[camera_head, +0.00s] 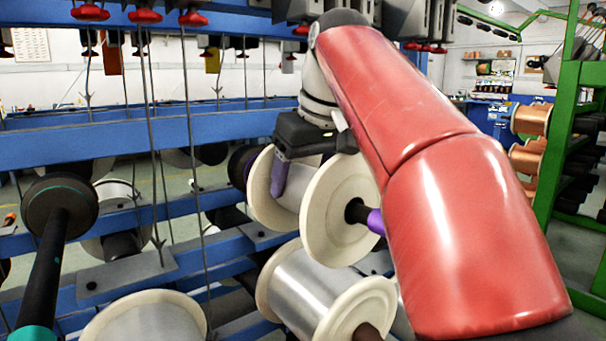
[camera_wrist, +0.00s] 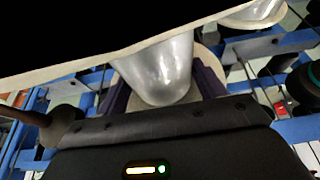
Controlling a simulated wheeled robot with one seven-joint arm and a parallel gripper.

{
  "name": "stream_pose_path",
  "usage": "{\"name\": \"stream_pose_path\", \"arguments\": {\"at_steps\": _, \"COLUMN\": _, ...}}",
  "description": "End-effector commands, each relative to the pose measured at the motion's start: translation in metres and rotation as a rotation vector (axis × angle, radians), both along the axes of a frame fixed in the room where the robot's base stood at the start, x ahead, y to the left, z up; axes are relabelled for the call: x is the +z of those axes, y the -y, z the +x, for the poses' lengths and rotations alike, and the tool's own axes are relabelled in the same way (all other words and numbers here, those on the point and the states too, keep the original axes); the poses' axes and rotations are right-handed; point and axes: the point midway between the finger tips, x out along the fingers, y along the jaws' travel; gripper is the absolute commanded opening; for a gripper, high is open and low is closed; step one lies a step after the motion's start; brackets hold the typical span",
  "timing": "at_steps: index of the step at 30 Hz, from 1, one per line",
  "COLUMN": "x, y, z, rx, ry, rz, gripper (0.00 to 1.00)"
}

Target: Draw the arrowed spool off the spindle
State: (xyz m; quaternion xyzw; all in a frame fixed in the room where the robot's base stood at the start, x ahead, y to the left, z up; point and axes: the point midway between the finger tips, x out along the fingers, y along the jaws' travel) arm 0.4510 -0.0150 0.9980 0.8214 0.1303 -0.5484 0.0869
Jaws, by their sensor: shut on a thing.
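The spool in my gripper has cream flanges (camera_head: 340,212) and a silvery wound barrel; its barrel also shows in the wrist view (camera_wrist: 160,72). A black and purple spindle end (camera_head: 376,221) sticks out of its near flange. A dark hub (camera_head: 238,166) sits by its far flange; I cannot tell whether they touch. My gripper (camera_head: 281,178) comes down from above, with purple fingers on either side of the barrel between the flanges. In the wrist view my gripper (camera_wrist: 162,85) is shut on the barrel. One finger is mostly hidden in the head view. I see no arrow.
Another full spool (camera_head: 318,290) sits just below, close to the held one. A further spool (camera_head: 145,318) is at the bottom left. A black spindle (camera_head: 52,255) juts out at left. Blue rails (camera_head: 150,128) and thin upright rods stand behind. A green rack (camera_head: 570,120) is at right.

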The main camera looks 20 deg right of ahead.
Motion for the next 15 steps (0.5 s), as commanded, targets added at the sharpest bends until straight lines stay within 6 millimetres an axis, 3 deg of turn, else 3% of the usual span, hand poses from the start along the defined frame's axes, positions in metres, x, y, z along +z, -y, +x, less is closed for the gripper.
{"name": "stream_pose_path", "arguments": {"at_steps": 15, "x": 0.0001, "y": 0.0029, "z": -0.0086, "rx": 0.0, "ry": 0.001, "rz": 0.0, "gripper": 0.32}}
